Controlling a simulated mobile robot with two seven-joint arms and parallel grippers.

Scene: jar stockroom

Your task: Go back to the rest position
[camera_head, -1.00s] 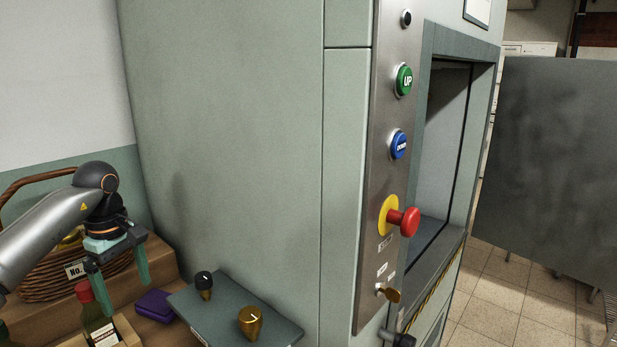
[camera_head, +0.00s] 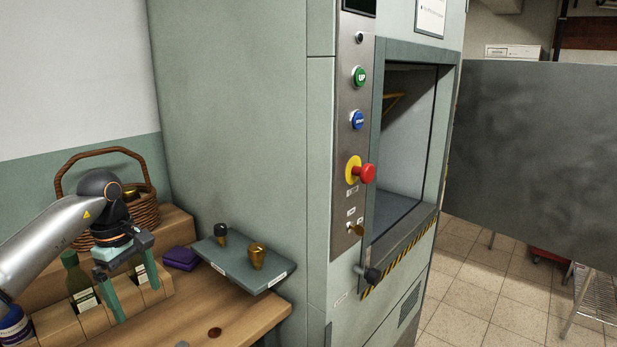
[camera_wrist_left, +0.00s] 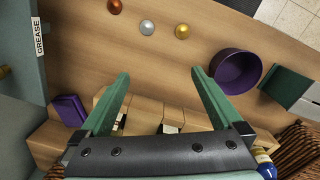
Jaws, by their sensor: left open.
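My left gripper (camera_head: 128,296) hangs over the wooden bench at the left of the head view, with its two green fingers apart and nothing between them. In the left wrist view the open fingers (camera_wrist_left: 158,85) point over the bench top, with a row of wooden blocks beneath. Labelled bottles (camera_head: 78,280) stand in a wooden rack (camera_head: 62,326) behind and beside the fingers. I cannot tell whether the fingers touch the rack. My right gripper is not in view.
A control panel with buttons (camera_head: 357,119) is on the green cabinet (camera_head: 235,120). A basket (camera_head: 145,214), a purple box (camera_head: 181,258) and a grey tray (camera_head: 228,265) are near the arm. The wrist view shows a purple bowl (camera_wrist_left: 236,72) and several small balls (camera_wrist_left: 146,27). A grey panel (camera_head: 540,150) stands right.

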